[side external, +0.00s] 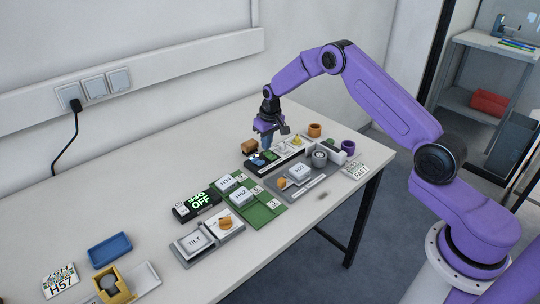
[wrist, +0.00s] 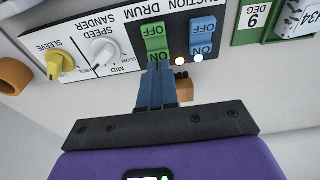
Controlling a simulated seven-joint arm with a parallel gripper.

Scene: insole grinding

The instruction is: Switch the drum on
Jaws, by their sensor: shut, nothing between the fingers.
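The control panel (side external: 289,150) lies near the far side of the table, and its lettering is upside down in the wrist view. The green rocker switch (wrist: 156,38), under the DRUM label, has OFF and ON ends. A blue rocker switch (wrist: 202,38) sits beside it under the SUCTION label. My gripper (wrist: 160,67) is shut and empty, with its blue fingertips at the ON end of the green switch, partly covering it. I cannot tell whether they touch or press it. In the side view my gripper (side external: 266,146) points down over the panel.
Two small bright lamps, one warm (wrist: 180,61) and one whitish (wrist: 198,58), sit by the switches. The white speed knob (wrist: 104,51) and yellow sleeve knob (wrist: 60,64) are to the left. An orange-brown block (side external: 249,146) stands behind the panel.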

